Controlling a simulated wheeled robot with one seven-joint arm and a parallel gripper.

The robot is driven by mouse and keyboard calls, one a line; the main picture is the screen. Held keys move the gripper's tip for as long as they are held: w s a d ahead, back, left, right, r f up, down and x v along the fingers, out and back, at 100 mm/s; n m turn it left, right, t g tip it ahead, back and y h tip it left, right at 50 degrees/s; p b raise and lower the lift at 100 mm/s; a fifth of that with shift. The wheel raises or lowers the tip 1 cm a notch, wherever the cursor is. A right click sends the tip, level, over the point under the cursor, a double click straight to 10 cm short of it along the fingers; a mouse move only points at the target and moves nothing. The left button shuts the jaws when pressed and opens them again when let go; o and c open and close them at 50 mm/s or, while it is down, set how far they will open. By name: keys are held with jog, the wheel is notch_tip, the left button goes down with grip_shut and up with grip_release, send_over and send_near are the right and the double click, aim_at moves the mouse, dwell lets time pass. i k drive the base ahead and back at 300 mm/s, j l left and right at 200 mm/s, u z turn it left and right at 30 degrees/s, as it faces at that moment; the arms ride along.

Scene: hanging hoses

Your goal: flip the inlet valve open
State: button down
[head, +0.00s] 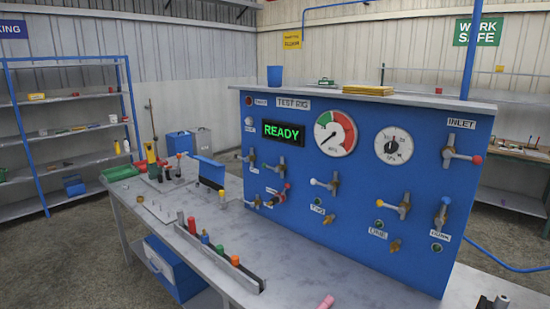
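The inlet valve (449,152) is at the upper right of the blue test rig panel (345,190), below a white label reading INLET (461,124). It has a metal body and a lever (465,157) with a red tip. The lever points right and lies nearly level, across the upright body. Nothing covers the valve. My gripper is not seen in the head view, so its place and state do not show.
Other valves with coloured tips sit lower on the panel, including a blue-tipped one (441,215) below the inlet valve. The display (283,132) reads READY. A grey bench (262,283) runs in front, with a rack of coloured parts. A pink piece (326,302) lies at the bottom edge.

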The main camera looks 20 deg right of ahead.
aim_at(476, 160)
jog(key=z, duration=1.9)
